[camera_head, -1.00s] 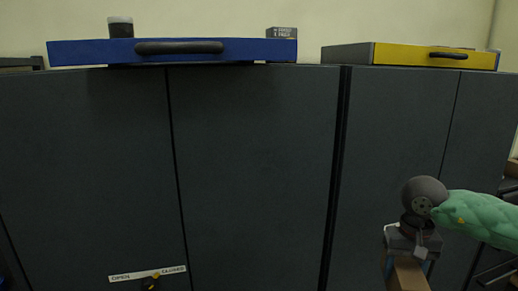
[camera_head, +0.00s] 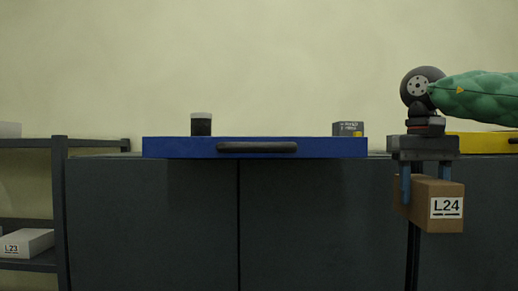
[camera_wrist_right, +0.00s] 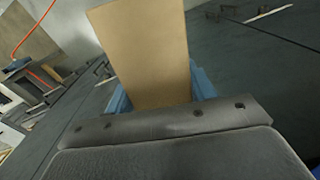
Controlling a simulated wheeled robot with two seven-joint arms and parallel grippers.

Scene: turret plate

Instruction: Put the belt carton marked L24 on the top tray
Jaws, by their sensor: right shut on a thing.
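The brown belt carton marked L24 (camera_head: 445,208) hangs upright below my right gripper (camera_head: 426,188), with its label facing the head camera. My right gripper is shut on this carton; in the right wrist view the carton (camera_wrist_right: 145,50) sits between the blue fingers. The blue tray (camera_head: 185,148) with a dark handle lies on top of the dark cabinet, left of the carton. The carton is lower than the blue tray's front and apart from it. My left gripper is not in view.
A dark jar with a pale lid (camera_head: 201,124) and a small grey box (camera_head: 348,129) show at the blue tray. A yellow tray (camera_head: 480,143) is partly behind my right arm. A shelf rack at left holds a white carton marked L23 (camera_head: 27,243). The blue tray's middle looks clear.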

